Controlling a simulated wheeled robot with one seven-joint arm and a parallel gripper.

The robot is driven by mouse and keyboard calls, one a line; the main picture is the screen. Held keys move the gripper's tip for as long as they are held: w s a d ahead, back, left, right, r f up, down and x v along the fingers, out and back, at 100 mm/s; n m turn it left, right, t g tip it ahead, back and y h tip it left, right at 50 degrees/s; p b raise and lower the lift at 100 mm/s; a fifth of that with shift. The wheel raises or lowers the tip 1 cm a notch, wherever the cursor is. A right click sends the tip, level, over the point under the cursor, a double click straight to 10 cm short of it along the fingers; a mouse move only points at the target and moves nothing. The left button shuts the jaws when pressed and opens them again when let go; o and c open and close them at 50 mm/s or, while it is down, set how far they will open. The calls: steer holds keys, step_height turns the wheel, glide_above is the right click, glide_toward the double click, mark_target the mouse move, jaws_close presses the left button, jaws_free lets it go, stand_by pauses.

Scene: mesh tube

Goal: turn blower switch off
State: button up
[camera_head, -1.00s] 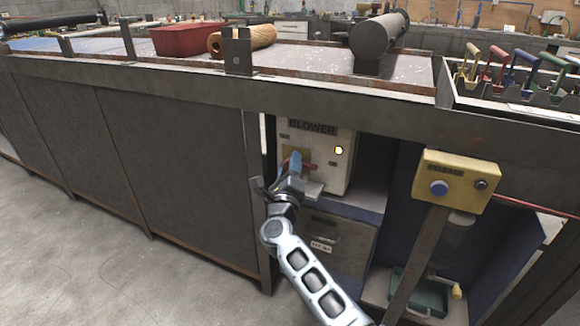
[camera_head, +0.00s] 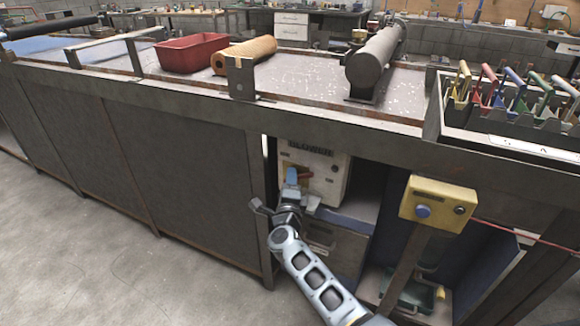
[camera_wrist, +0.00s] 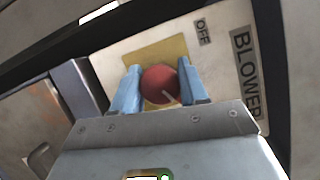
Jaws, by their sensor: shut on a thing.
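The blower box (camera_head: 331,178) is a pale panel marked BLOWER, set in the opening under the bench. Its switch is a round red knob (camera_wrist: 160,84) on a yellow plate (camera_wrist: 165,52), with a white mark near its lower right edge in the wrist view. An OFF label (camera_wrist: 202,31) sits beside the plate. My gripper (camera_wrist: 163,86) is shut on the red knob, with a blue finger on either side of it. In the head view, my gripper (camera_head: 293,176) hides much of the knob.
A yellow control box (camera_head: 438,203) with a blue button stands on a post to the right. A drawer unit (camera_head: 335,250) is below the blower box. The bench edge (camera_head: 330,120) overhangs the opening. Floor (camera_head: 90,250) at left is clear.

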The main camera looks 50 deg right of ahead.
steer(key=n+p, duration=0.2)
steer(key=p, duration=0.1)
steer(key=n+g+y+p, duration=0.1)
steer(key=n+p, duration=0.1)
steer(key=p, duration=0.2)
steer(key=n+g+p, duration=0.1)
steer(key=n+p, duration=0.1)
steer(key=p, duration=0.1)
steer(key=shift+r+y, duration=0.35)
steer(key=shift+y, duration=0.05)
steer(key=n+g+p, duration=0.1)
steer(key=n+p, duration=0.1)
steer(key=p, duration=0.1)
steer(key=shift+a+f, duration=0.1)
steer(key=shift+f, duration=0.05)
steer(key=shift+f+n+g+p, duration=0.3)
steer(key=shift+n+g+p, duration=0.4)
steer(key=shift+n+p, duration=0.5)
steer(key=o, duration=1)
